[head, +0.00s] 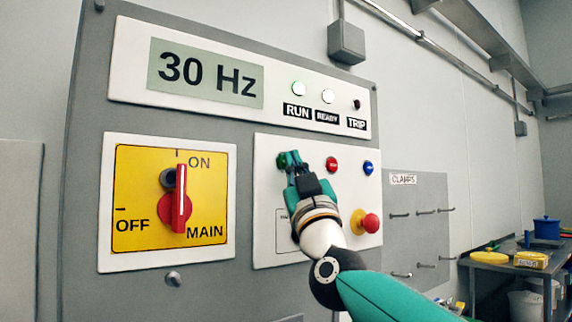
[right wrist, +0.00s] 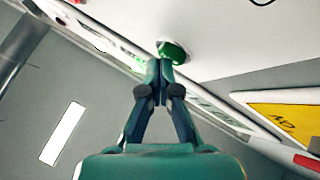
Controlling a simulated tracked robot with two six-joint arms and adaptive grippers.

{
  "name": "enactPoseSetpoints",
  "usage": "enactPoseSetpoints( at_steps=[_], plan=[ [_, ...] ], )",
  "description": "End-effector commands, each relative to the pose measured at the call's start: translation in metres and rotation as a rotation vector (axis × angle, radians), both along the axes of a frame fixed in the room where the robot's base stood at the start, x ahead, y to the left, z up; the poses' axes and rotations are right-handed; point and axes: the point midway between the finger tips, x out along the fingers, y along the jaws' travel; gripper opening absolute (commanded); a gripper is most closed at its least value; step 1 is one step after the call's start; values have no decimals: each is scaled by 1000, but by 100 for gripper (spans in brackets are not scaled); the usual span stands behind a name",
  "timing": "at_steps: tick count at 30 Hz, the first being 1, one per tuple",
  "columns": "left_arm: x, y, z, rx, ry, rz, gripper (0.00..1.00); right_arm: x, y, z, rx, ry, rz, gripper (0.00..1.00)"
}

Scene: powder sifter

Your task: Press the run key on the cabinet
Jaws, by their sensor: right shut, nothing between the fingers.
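The grey cabinet (head: 85,100) fills the left and middle of the head view. Its green key (head: 282,161) is at the upper left of the white button panel, partly hidden by my gripper. My right gripper (head: 289,158) is shut and empty, with its fingertips at the green key. In the right wrist view the closed fingertips (right wrist: 160,62) are right at the green key (right wrist: 174,51); I cannot tell whether they press it in. My left gripper is not in view.
A red button (head: 331,164), a blue button (head: 368,168) and a red mushroom knob (head: 370,223) on a yellow collar sit close by. The red main switch handle (head: 180,199) stands upright at ON. A workbench (head: 500,262) is at the far right.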

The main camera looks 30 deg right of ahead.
Motion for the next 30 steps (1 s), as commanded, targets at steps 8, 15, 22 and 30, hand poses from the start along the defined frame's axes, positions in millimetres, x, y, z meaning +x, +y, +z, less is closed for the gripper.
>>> enactPoseSetpoints(
  at_steps=[8,15,22,30],
  plan=[
    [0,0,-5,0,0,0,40,-10,0,-1,0,-1,0,0],
    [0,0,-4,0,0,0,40,-11,0,0,-1,-2,0,0],
    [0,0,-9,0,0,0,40,-24,-2,0,1,-4,1,0],
    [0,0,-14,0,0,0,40,-51,-4,0,2,-4,1,0]
  ],
)
